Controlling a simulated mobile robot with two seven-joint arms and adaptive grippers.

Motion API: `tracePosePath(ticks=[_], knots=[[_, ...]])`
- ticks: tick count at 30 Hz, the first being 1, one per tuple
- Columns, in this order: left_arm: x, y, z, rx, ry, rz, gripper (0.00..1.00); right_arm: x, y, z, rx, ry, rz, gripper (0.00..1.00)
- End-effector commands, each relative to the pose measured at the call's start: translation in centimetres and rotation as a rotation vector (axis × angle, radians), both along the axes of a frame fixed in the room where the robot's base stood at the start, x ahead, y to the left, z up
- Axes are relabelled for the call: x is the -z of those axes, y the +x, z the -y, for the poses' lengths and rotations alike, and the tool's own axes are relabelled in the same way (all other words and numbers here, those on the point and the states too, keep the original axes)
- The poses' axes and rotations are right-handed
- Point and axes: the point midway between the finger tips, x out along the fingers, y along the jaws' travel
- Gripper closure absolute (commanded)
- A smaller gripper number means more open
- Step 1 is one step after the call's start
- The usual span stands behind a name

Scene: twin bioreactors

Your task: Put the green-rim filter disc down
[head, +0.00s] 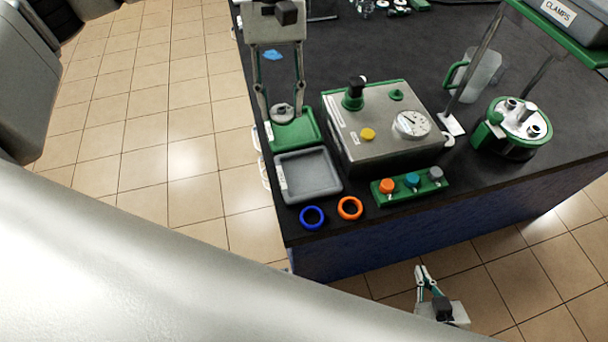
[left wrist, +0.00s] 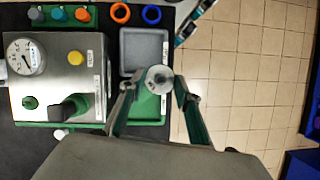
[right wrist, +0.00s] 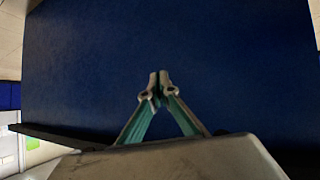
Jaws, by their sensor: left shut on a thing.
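A small round grey-white filter disc (head: 283,112) is between the fingertips of my left gripper (head: 282,108), which is shut on it. The left wrist view also shows the disc (left wrist: 159,78) at the fingertips. I cannot make out a green rim against the green behind it. The disc is over the green tray (head: 297,133), near its far end; I cannot tell whether it touches the tray. My right gripper (head: 420,270) is shut and empty, low beside the bench. The right wrist view shows its fingertips (right wrist: 159,84) together in front of the blue bench side.
A grey tray (head: 308,174) lies on the near side of the green one. A steel box (head: 375,145) with gauge and knobs stands close to the right. Blue (head: 312,217) and orange (head: 350,208) rings lie near the bench corner. The bench's left edge runs close beside the trays.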

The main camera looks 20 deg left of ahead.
Motion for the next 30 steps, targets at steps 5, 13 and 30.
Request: tracePosePath(ticks=[5,13,30], knots=[[-2.1,-0.8,2.6,-0.273,-0.005,0.000,0.79,2.2,-0.3,0.2,-0.001,-0.008,-0.010,1.00],[-5.5,-2.4,5.0,-0.670,-0.003,0.001,0.79,4.5,-0.6,0.7,-0.001,-0.020,-0.020,1.00],[-3.5,-3.8,5.9,-0.944,0.006,-0.007,0.79,5.5,-0.5,0.7,-0.003,-0.023,-0.017,1.00]])
